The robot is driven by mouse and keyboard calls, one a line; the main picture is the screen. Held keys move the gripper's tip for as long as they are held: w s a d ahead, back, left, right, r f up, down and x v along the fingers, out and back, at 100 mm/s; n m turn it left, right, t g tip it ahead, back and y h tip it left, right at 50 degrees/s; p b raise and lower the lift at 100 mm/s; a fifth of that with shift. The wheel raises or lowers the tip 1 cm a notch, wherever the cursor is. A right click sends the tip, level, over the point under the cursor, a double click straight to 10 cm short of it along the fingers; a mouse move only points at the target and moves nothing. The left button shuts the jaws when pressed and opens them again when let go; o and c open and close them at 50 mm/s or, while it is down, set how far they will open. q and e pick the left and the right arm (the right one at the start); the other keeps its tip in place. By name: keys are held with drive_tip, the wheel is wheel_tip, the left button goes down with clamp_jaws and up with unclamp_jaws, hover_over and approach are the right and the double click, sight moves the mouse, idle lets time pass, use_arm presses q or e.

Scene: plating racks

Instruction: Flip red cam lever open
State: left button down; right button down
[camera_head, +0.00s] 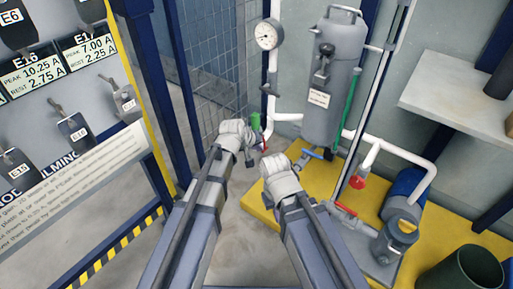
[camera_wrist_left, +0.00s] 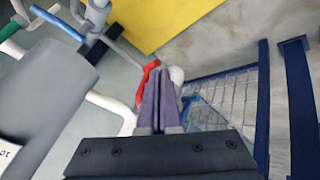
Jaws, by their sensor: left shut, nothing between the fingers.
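The red lever (camera_wrist_left: 146,82) is on a white pipe in the left wrist view, just beside and beyond my left fingertips. In the head view a small red part (camera_head: 265,146) shows at the tip of my left gripper (camera_head: 254,144), mostly hidden by it. In the left wrist view my left gripper (camera_wrist_left: 160,74) is shut and empty, its tips close against the lever; I cannot tell if they touch. My right gripper (camera_head: 311,155) is in front of the grey tank's base, and its finger state is unclear.
A grey tank (camera_head: 335,85) with a gauge (camera_head: 267,35) and white pipes stands on a yellow base (camera_head: 323,185). Other valve handles are a green one (camera_head: 349,95), a blue one (camera_head: 312,153) and a red one (camera_head: 356,182). A wire mesh fence (camera_head: 215,75) stands at left.

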use_arm(q)
drive_tip(key=shift+s+d+n+g+h, duration=0.1)
drive_tip(key=shift+n+g+h, duration=0.2)
drive_tip(key=shift+g+h, duration=0.25)
idle(0.4)
drive_tip(key=shift+d+r+h, duration=0.1)
drive_tip(key=shift+h, duration=0.35)
drive_tip(key=shift+s+d+r+n+g+h+b, duration=0.15)
drive_tip(key=shift+r+n+g+h+b, duration=0.65)
drive_tip(key=shift+h, duration=0.45)
drive_tip(key=shift+s+d+r+n+g+h+b, duration=0.1)
drive_tip(key=shift+d+r+n+g+h+b, duration=0.15)
drive_tip(key=shift+n+g+h+b, duration=0.6)
drive_tip(key=shift+s+d+r+n+g+h+b, duration=0.15)
drive_tip(key=shift+r+n+g+h+b, duration=0.35)
drive_tip(key=shift+h+b, duration=0.85)
drive_tip(key=shift+r+m+h+p, duration=0.1)
drive_tip(key=shift+m+h+p, duration=0.15)
drive_tip(key=shift+p, duration=0.1)
drive_tip(key=shift+a, duration=0.15)
drive_tip(key=shift+w+a+f, duration=0.25)
drive_tip(key=shift+w+a, duration=0.2)
drive_tip(key=shift+a, duration=0.1)
